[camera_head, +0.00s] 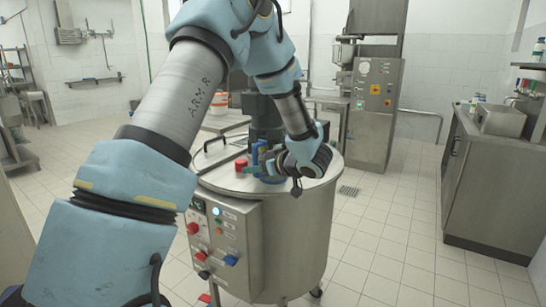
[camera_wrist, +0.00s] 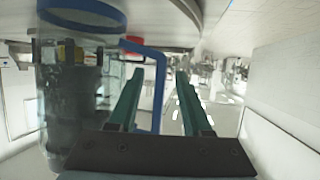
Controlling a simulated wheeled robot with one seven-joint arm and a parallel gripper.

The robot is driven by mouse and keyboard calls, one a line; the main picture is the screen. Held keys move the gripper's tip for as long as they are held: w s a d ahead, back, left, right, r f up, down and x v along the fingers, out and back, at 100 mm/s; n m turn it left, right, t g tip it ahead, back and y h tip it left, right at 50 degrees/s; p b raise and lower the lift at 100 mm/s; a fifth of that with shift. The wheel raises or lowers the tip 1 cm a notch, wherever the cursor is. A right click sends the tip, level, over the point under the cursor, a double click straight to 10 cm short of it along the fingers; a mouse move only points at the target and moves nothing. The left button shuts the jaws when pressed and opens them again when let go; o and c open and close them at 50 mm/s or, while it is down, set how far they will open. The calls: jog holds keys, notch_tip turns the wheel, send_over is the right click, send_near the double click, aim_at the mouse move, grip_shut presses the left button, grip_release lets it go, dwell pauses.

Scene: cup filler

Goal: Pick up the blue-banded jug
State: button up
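The blue-banded jug (camera_wrist: 75,95) fills the left side of the wrist view. It is clear, with a blue band around its rim and a blue handle (camera_wrist: 159,90). My gripper (camera_wrist: 160,75) has two green fingers that stand apart. The handle's upright part shows between them, with a gap seen on each side; I cannot tell whether either finger touches it. In the head view, my wrist is over the steel vat's lid, and only small blue parts of the jug (camera_head: 262,150) show beside it. Most of the jug is hidden there.
The round steel vat (camera_head: 300,235) has a control box (camera_head: 215,240) on its front. A red part (camera_head: 241,163) stands on the lid close to the jug. A steel cabinet (camera_head: 375,110) is behind, and a counter (camera_head: 490,180) is at the right. The tiled floor between is clear.

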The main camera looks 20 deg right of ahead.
grip_shut()
dwell(0.6)
